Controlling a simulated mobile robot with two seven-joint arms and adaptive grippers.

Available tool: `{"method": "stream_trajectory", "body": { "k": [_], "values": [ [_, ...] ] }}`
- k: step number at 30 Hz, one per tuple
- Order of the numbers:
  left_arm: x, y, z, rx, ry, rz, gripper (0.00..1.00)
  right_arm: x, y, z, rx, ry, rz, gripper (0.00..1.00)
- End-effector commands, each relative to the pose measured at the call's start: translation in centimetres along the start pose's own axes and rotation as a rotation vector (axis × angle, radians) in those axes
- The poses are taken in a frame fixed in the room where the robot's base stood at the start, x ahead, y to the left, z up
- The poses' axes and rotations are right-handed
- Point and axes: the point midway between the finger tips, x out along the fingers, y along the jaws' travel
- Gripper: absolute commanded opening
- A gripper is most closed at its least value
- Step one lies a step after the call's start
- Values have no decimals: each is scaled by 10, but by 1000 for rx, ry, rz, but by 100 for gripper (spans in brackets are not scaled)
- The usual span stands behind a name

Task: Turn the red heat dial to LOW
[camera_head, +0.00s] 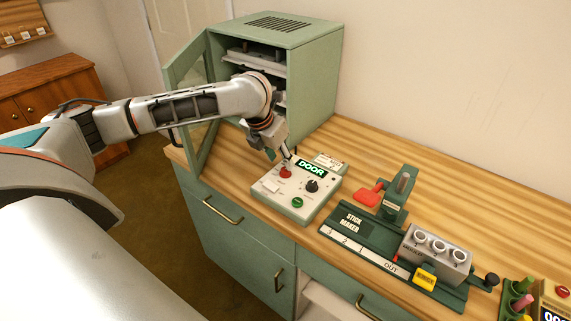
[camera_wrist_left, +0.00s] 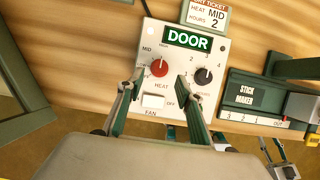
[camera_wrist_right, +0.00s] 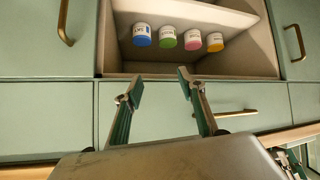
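The red heat dial (camera_head: 285,173) sits on the pale control box (camera_head: 316,203). In the left wrist view the red dial (camera_wrist_left: 159,68) shows above the word HEAT, with MID printed at its upper left. My right gripper (camera_wrist_right: 158,88) is open and empty in front of the drawers.
The display (camera_head: 311,169) reads DOOR, and the oven door (camera_head: 190,105) stands open at left. A black dial (camera_head: 312,186), green button (camera_head: 297,202) and fan switch (camera_wrist_left: 153,101) are close by. A ticket (camera_wrist_left: 207,14) reads HEAT MID, HOURS 2. The stick maker (camera_head: 360,235) stands right.

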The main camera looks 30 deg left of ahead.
Motion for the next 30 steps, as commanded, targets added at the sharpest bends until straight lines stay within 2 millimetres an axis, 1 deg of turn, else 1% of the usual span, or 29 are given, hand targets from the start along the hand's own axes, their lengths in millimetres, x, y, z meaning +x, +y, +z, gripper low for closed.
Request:
{"method": "stream_trajectory", "body": {
  "k": [1,3,6,9,13,20,21,23,24,25,30],
  "values": [
    [9,0,-1,-2,3,-1,36,-1,-1,2,0,-3,-2,40],
    [20,0,0,-2,2,0,36,-2,-3,4,-1,-6,-5,40],
    [33,0,0,-1,2,0,36,-2,-3,3,-3,-6,-7,40],
    [42,0,0,-2,1,-1,36,-2,-2,2,-7,-4,-6,40],
    [48,0,0,0,0,1,36,0,1,-1,-10,1,-3,40],
    [49,0,0,0,0,0,36,1,4,-3,-11,5,2,40],
    [49,0,0,0,0,0,31,1,5,-3,-11,5,3,40],
    [49,0,0,0,0,0,15,1,5,-3,-10,5,3,40],
    [49,0,0,0,-1,0,5,1,5,-3,-10,5,3,40],
    [49,0,0,0,-1,0,0,1,5,-3,-10,5,3,40],
    [48,0,0,-1,-1,1,0,1,3,-3,-5,4,3,40]
  ]
}}
